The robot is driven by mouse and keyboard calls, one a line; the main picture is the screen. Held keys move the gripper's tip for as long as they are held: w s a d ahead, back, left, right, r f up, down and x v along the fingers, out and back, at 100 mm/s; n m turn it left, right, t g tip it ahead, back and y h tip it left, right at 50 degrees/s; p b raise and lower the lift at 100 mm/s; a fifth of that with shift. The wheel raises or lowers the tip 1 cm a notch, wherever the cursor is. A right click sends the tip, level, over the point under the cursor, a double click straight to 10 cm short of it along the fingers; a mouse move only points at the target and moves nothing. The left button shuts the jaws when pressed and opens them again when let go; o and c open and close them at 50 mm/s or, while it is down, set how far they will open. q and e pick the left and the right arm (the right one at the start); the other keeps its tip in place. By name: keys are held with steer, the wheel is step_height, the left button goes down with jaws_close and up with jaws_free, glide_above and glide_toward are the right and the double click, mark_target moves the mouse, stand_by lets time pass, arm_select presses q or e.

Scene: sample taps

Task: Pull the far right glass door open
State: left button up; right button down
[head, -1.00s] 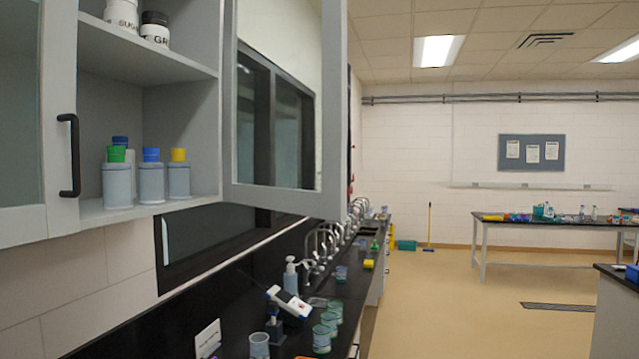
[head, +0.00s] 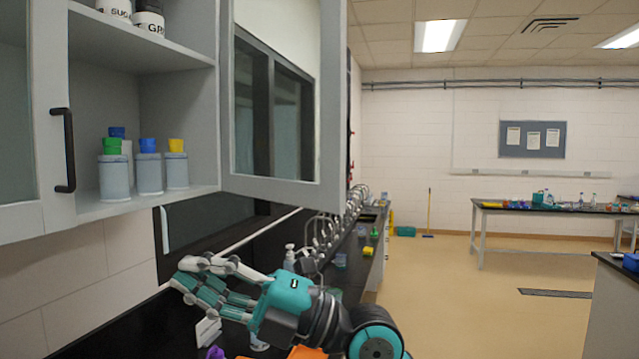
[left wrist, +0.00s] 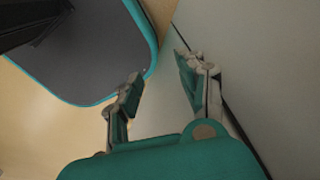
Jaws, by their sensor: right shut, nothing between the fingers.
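The far right glass door (head: 333,110) of the wall cabinet stands swung open, its grey frame around a clear pane. No handle shows on its visible face. My right gripper (head: 186,277) is shut and empty, below the cabinet and over the black counter, left of and below the door's lower edge. It is apart from the door. My left gripper (left wrist: 158,68) shows only in the left wrist view, fingers apart and empty, beside a pale flat panel (left wrist: 255,70).
The open cabinet (head: 180,75) holds bottles with coloured caps (head: 148,170) and jars above. A closed glass door with a black handle (head: 66,150) is at left. Curved taps (head: 325,225) line the black counter.

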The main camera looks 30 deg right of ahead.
mark_target(320, 184)
steer(key=w+d+r+m+t+h, duration=0.1)
steer(key=d+r+m+t+h, duration=0.25)
steer(key=d+m+h, duration=0.45)
steer(key=w+d+r+m+t+h, duration=0.15)
steer(key=d+r+m+h, duration=0.3)
steer(key=d+h, duration=0.75)
steer(key=shift+m, duration=0.35)
steer(key=w+d+p, duration=0.1)
steer(key=w+p, duration=0.1)
steer(key=w, duration=0.1)
steer(key=w+d+p, duration=0.2)
steer(key=w+p, duration=0.1)
steer(key=w+d+p, duration=0.2)
steer(key=w, duration=0.2)
steer(key=shift+d+f+p, duration=0.1)
steer(key=shift+f+p, duration=0.05)
steer(key=shift+p, duration=0.2)
steer(key=shift+d, duration=0.15)
steer(key=shift+w+f, duration=0.1)
